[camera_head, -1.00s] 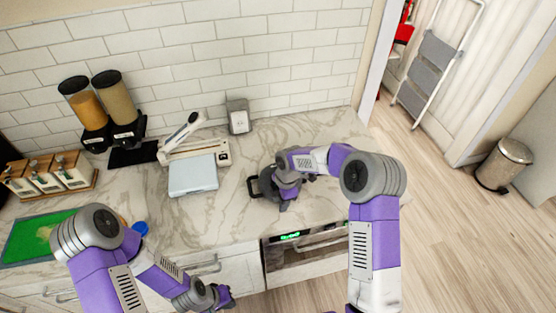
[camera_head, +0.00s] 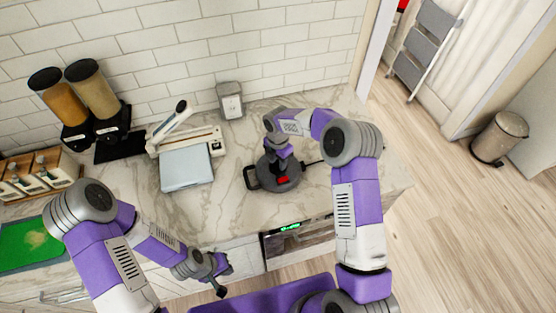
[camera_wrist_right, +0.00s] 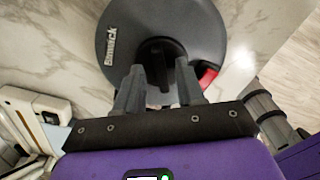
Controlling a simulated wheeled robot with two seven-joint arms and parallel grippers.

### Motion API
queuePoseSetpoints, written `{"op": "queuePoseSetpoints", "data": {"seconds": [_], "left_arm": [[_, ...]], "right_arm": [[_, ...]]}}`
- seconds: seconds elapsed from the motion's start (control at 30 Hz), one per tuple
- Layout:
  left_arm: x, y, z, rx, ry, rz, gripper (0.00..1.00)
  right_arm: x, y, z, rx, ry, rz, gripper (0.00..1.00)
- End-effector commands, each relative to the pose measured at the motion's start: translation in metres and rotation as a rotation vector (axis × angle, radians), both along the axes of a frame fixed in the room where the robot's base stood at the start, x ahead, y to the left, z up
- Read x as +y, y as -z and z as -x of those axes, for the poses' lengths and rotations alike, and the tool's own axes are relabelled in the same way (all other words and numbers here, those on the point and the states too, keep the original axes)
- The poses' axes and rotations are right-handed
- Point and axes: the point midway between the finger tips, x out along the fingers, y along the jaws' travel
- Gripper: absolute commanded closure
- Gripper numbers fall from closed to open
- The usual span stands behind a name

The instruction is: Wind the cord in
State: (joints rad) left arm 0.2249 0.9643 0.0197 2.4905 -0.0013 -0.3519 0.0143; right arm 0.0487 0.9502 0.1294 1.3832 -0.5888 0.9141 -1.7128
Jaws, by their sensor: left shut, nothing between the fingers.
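A dark grey round cord reel (camera_head: 291,181) with a red part and a loop handle at its left lies on the marble counter. A short dark cord (camera_head: 311,163) runs from its right side and goes behind my right arm. My right gripper (camera_head: 279,158) is above the reel, pointing down. In the right wrist view, its fingers (camera_wrist_right: 160,85) stand apart on either side of the black raised knob (camera_wrist_right: 158,50) on the reel (camera_wrist_right: 120,22). I cannot tell whether they press on it. My left gripper (camera_head: 222,285) is shut and empty, low before the counter front.
A white sealer-like device (camera_head: 187,168) stands left of the reel, with a small grey box (camera_head: 230,100) behind. Two dispensers (camera_head: 80,95), a jar rack (camera_head: 38,175) and a green board (camera_head: 28,245) are further left. Counter right of the reel is clear.

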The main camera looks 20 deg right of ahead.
Motion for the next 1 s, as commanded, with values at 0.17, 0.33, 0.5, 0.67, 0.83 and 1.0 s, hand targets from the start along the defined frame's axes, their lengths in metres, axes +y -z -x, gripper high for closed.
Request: {"op": "queuePoseSetpoints", "data": {"seconds": [0.17, 0.33, 0.5, 0.67, 0.83, 1.0], "left_arm": [[0.0, -0.0003, 0.0001, 0.0, 0.0, 0.0, 1.0], [0.0, -0.0003, 0.0002, 0.0, 0.0, 0.0, 1.0], [-0.0001, -0.0002, 0.0002, 0.0, 0.0, 0.0, 1.0], [0.0, -0.0003, 0.0002, 0.0, 0.0, 0.0, 1.0], [-0.0001, 0.0005, 0.0001, 0.0, 0.0, 0.0, 1.0], [-0.0001, 0.0041, 0.0002, 0.0, 0.0, 0.0, 1.0]], "right_arm": [[-0.0003, 0.003, -0.0003, -0.002, 0.001, 0.0, 0.62], [-0.0003, 0.0029, -0.0001, -0.001, 0.001, -0.001, 0.68], [-0.0002, 0.0029, -0.0001, -0.001, 0.001, -0.001, 0.94], [0.0, 0.0027, -0.0001, -0.001, 0.001, -0.001, 1.0], [0.0001, 0.0026, -0.0002, -0.001, 0.01, 0.0, 1.0], [0.0004, 0.0031, -0.0002, -0.002, 0.056, -0.001, 1.0]]}}
